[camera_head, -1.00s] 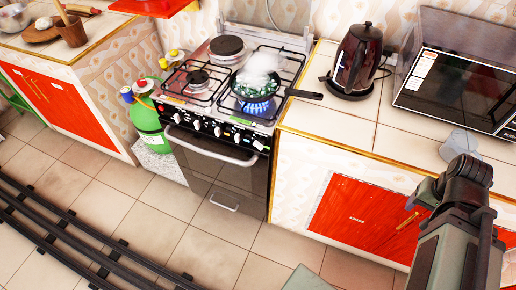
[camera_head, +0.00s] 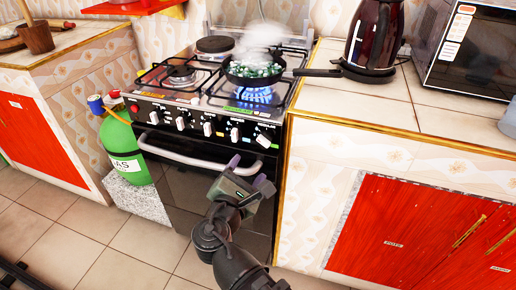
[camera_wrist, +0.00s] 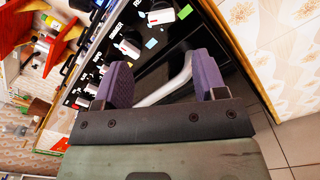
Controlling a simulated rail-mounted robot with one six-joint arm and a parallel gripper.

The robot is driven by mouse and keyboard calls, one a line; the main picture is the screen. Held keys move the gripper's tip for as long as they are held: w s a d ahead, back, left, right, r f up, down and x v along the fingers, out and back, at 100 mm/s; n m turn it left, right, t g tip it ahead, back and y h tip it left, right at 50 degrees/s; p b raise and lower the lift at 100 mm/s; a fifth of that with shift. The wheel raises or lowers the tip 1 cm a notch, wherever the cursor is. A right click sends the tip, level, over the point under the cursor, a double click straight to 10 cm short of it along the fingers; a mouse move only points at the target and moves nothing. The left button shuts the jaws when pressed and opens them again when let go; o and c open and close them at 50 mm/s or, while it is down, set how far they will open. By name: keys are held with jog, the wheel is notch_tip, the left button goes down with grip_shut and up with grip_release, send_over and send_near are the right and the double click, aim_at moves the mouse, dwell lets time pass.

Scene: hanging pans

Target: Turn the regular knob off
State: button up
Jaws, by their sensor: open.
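The stove's front panel (camera_head: 195,125) carries a row of white knobs, including the rightmost knob (camera_head: 263,140) and its neighbour (camera_head: 234,134). The rightmost knob looks turned at an angle. The labels are too small to tell which knob is the regular one. A blue flame (camera_head: 257,95) burns under a pan (camera_head: 252,72). My gripper (camera_head: 249,172) is open and empty, in front of and below the right end of the panel. In the wrist view, my gripper (camera_wrist: 158,75) has its purple fingers spread, with two white knobs (camera_wrist: 161,15) (camera_wrist: 127,48) beyond them.
The oven handle (camera_head: 205,157) runs below the knobs, close to my gripper. The pan's handle (camera_head: 318,72) reaches over the right counter (camera_head: 365,105) towards a kettle (camera_head: 372,40). A green gas bottle (camera_head: 123,148) stands left of the stove.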

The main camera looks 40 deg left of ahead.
aim_at(261, 143)
jog(key=x, duration=1.1)
jog(key=shift+d, duration=0.2)
jog(key=shift+c, duration=0.3)
jog(key=c, duration=0.9)
jog(key=shift+o, duration=0.2)
jog(key=m, duration=0.5)
jog(key=shift+m, duration=0.3)
jog(key=m, duration=0.5)
jog(key=shift+a+r, duration=0.1)
jog(key=shift+r, duration=0.05)
